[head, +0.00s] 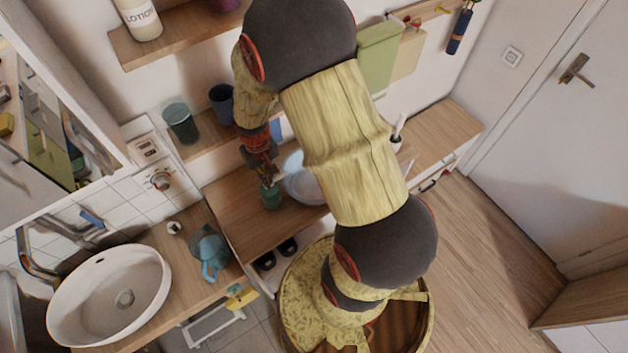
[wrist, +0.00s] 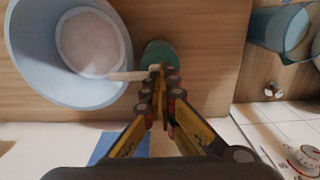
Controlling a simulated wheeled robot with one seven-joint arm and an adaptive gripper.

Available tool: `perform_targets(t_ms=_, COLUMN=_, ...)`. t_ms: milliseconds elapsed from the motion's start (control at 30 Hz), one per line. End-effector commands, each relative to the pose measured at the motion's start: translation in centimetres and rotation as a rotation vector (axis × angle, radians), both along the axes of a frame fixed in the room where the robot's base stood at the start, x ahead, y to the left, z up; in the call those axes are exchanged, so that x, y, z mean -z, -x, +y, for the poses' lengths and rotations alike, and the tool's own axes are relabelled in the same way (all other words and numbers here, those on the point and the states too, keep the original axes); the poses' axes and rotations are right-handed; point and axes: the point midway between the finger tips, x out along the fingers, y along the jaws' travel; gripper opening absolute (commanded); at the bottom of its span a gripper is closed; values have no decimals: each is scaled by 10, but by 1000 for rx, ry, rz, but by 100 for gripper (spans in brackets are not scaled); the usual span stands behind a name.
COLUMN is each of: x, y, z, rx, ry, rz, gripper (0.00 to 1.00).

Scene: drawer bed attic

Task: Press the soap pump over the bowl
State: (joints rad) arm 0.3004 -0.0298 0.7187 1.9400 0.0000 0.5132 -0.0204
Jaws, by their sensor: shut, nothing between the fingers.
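The soap pump has a teal bottle (head: 270,197) and stands on the wooden counter, close beside the light blue bowl (head: 302,184). In the wrist view, the bottle (wrist: 160,52) is partly hidden by my fingers. Its pale spout (wrist: 128,76) points left over the rim of the bowl (wrist: 30,62). My gripper (head: 267,176) is shut and empty, directly above the pump. In the wrist view, the fingertips (wrist: 160,73) overlap the pump head. I cannot tell whether they touch it or press it down. My arm hides part of the bowl in the head view.
A dark green cup (head: 181,122) and a blue cup (head: 222,104) stand on the shelf behind. The counter (head: 228,205) left of the pump is clear.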

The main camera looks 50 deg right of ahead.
Motion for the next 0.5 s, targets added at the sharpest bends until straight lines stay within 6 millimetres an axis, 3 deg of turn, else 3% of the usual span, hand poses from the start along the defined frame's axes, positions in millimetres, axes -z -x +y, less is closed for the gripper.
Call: perform_targets(t_ms=500, x=-2, y=0, z=0, rx=0, ry=0, rz=0, gripper=0)
